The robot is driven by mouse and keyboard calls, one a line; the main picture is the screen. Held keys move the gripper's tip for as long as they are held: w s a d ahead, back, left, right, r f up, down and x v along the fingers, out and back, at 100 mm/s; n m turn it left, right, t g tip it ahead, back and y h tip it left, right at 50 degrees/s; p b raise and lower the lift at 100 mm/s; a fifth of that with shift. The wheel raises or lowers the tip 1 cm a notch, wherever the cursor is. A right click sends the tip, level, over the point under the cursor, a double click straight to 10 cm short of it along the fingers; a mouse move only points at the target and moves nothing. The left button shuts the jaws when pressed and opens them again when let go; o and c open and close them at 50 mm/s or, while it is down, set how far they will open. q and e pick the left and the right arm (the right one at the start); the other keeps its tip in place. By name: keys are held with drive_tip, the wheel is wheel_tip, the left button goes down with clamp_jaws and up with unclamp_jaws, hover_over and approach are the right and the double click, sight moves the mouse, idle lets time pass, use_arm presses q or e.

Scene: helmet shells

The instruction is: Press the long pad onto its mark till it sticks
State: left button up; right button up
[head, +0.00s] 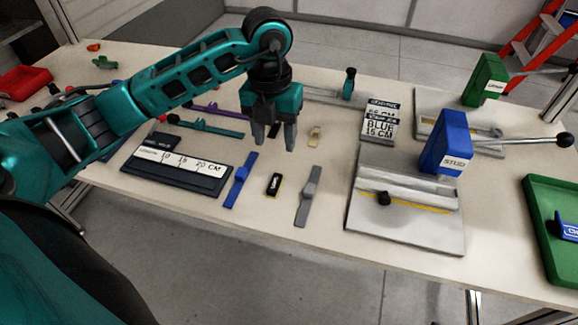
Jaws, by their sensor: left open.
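My left gripper (275,143) is open above the middle of the table, fingers pointing down, with a small dark piece (274,130) seen between them; I cannot tell whether it touches them. No helmet shell is clear in view, and I cannot tell which piece is the long pad or where its mark is. A blue strap-like piece (240,181) and a grey one (308,196) lie near the front edge. A small black piece with a yellow border (273,185) lies between them. A small beige piece (315,133) lies right of the gripper. My right gripper is not seen.
A dark board with a length scale (175,172) lies at left. A blue STUD press (446,142) on a grey base and a green press (486,78) stand at right, beside a green tray (553,262). A red bin (22,80) is far left.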

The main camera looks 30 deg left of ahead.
sight(275, 181)
use_arm(q)
drive_tip(key=f, duration=1.2)
drive_tip(key=shift+a+f, duration=0.25)
drive_tip(key=shift+f, duration=0.05)
drive_tip(key=shift+c, duration=0.5)
clamp_jaws()
